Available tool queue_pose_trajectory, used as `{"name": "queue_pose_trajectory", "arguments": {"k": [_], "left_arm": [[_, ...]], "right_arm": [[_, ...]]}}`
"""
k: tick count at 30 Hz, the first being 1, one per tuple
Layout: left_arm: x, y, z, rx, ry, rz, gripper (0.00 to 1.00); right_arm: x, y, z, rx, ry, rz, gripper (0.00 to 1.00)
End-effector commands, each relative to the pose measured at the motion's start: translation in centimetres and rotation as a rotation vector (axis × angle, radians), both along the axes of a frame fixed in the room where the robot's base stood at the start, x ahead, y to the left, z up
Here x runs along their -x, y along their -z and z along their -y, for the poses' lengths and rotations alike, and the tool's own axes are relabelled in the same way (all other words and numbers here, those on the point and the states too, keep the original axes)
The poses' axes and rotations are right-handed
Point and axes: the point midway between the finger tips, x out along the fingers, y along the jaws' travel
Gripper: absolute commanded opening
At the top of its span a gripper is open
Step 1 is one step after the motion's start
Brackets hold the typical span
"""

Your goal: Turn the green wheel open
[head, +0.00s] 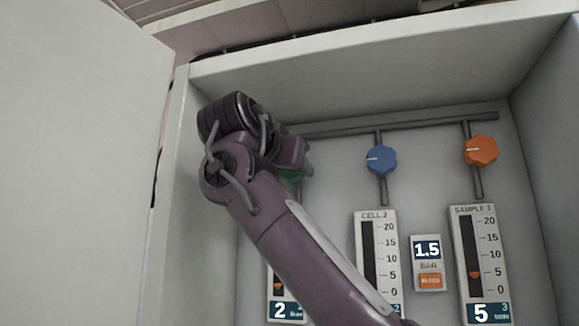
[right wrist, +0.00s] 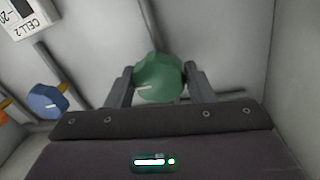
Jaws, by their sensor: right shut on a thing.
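The green wheel (right wrist: 159,78) is a small faceted knob with a white mark, mounted on a grey pipe at the back of the cabinet. In the head view only a sliver of the green wheel (head: 291,175) shows behind my right arm. My right gripper (right wrist: 158,82) has a finger on each side of the wheel and is shut on it. In the head view the right gripper (head: 292,158) is mostly hidden by my own wrist. The white mark points left in the wrist view. My left gripper is not in view.
A blue knob (head: 381,160) and an orange knob (head: 481,151) sit on pipes to the right. Gauges stand below, with a 1.5 BAR display (head: 427,250) and an orange bleed button (head: 430,281). Cabinet walls close in the sides, and a white door (head: 75,160) stands open at left.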

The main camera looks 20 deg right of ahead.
Motion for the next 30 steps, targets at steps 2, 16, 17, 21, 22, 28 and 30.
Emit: {"name": "queue_pose_trajectory", "arguments": {"k": [2, 16, 17, 21, 22, 28, 30], "left_arm": [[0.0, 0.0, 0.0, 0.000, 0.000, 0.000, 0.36], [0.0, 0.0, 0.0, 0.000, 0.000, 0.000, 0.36], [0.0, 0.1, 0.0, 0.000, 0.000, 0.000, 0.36], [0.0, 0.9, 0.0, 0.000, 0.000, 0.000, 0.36], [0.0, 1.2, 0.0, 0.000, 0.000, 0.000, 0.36], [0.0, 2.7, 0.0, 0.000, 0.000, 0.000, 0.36], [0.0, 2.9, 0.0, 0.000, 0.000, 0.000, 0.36]], "right_arm": [[0.0, 0.0, 0.1, -0.002, 0.000, 0.003, 0.25], [0.0, 0.1, 0.0, -0.001, 0.001, -0.001, 0.69], [0.1, 0.1, -0.1, -0.001, 0.000, -0.001, 0.69], [1.1, 0.2, -0.9, 0.002, -0.002, 0.002, 0.69], [1.5, 0.3, -1.2, 0.001, -0.002, 0.002, 0.69], [4.2, 0.4, -3.5, -0.001, -0.001, 0.002, 0.69], [4.8, 0.3, -4.0, -0.001, 0.000, 0.001, 0.69]]}}
